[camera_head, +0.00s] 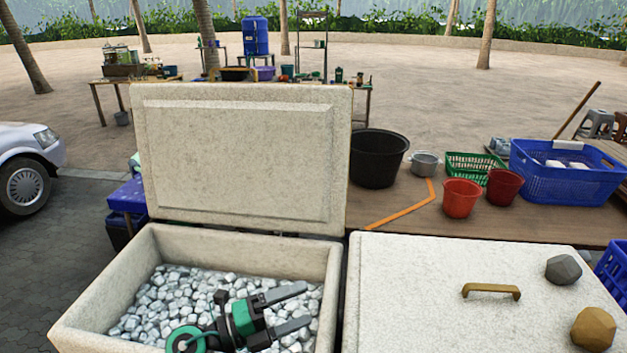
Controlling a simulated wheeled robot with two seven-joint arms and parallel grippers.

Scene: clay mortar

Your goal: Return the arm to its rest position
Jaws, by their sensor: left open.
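My left gripper (298,308) is open, its two grey fingers spread apart and pointing right. It is over the white stone-like box (95,298), whose inside is filled with many small pale grey lumps (160,305). I see nothing between the fingers. Whether the fingertips touch the lumps I cannot tell. The box's lid (240,160) stands upright at its back edge. My right gripper is not in view.
A closed white lid (420,290) with a brass handle (491,291) lies to the right, bearing a dark stone (563,269) and a brown stone (593,329). Behind it, a wooden table (440,222) holds a black tub (377,160), red pots (462,198) and a blue basket (565,180).

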